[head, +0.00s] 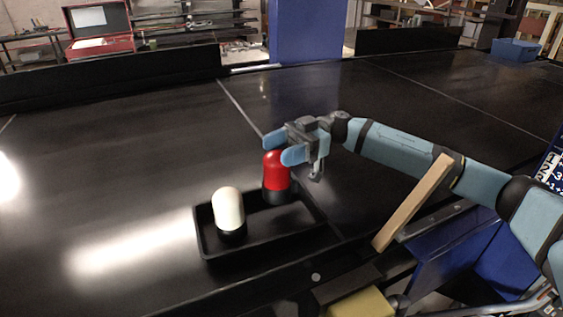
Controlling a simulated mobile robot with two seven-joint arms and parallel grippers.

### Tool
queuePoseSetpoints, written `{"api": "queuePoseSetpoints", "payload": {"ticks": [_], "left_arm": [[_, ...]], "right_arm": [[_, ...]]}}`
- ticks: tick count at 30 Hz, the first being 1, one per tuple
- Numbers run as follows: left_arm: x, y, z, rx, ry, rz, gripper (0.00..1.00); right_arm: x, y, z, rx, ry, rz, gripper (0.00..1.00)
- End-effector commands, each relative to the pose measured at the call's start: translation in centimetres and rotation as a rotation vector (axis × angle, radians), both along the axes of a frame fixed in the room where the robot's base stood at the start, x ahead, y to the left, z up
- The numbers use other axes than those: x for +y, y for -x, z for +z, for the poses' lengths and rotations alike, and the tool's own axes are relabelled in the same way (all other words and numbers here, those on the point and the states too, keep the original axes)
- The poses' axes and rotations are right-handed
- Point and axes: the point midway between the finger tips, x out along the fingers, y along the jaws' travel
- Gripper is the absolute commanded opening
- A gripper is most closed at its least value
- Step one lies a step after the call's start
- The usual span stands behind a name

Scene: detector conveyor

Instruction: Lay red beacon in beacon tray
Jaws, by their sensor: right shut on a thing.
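The red beacon (275,172), a red dome on a black base, stands upright at the back right part of the black beacon tray (283,238). I cannot tell if its base touches the tray floor. My right gripper (284,148) is shut on the top of the red beacon, its blue fingers around the dome. A white beacon (229,209) with a black base stands upright in the left part of the same tray. My left gripper is not in view.
The tray rests on a wide dark conveyor (120,180) with clear room to the left and behind. A wooden bar (413,203) and a yellow block (357,303) are at the front right. A blue bin (515,50) is far back right.

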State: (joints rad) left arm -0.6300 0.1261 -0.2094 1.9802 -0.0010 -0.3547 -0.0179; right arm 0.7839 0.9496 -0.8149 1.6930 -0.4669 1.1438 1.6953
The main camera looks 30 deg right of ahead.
Motion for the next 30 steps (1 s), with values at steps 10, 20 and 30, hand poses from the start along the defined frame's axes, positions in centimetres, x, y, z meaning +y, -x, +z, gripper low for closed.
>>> {"api": "queuePoseSetpoints", "payload": {"ticks": [10, 20, 30], "left_arm": [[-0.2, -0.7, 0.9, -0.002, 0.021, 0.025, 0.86], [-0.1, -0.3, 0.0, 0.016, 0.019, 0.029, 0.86], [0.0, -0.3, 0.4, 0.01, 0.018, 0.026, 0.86]], "right_arm": [[0.0, 0.0, -4.0, 0.003, -0.002, 0.0, 0.16], [0.0, 0.0, -4.5, 0.001, -0.001, 0.0, 0.16], [0.0, 0.0, -4.7, 0.001, 0.0, 0.0, 0.86]]}}
